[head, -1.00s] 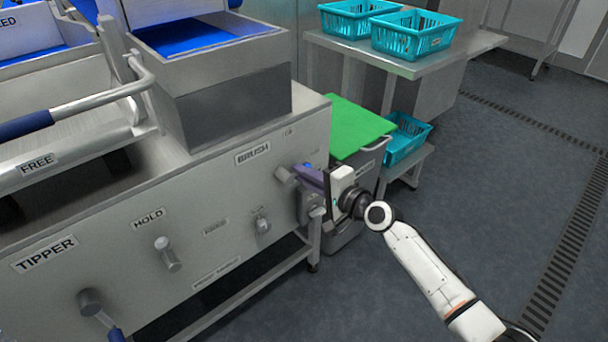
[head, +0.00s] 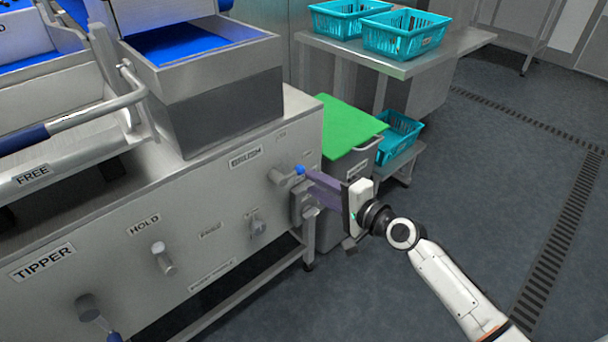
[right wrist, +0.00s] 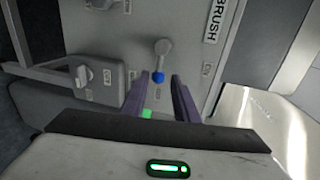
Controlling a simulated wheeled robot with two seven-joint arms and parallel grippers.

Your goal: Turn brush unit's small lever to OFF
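The brush unit's small lever (head: 280,176) is on the grey front panel, below and right of the BRUSH label (head: 246,156). Its blue tip (head: 300,170) points out to the right in the head view. In the right wrist view the lever (right wrist: 162,58) hangs from its pivot towards my gripper. My right gripper (head: 309,181) has its purple fingers apart, just off the blue tip. In the right wrist view the tip lies just beyond the open fingertips (right wrist: 164,82), nothing between them. My left gripper is out of view.
A grey switch box (right wrist: 97,92) with a knob sits beside the lever, close to my fingers. The HOLD lever (head: 162,258) and another small knob (head: 257,225) are further left. A bin with a green lid (head: 345,125) stands behind. Open floor lies right.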

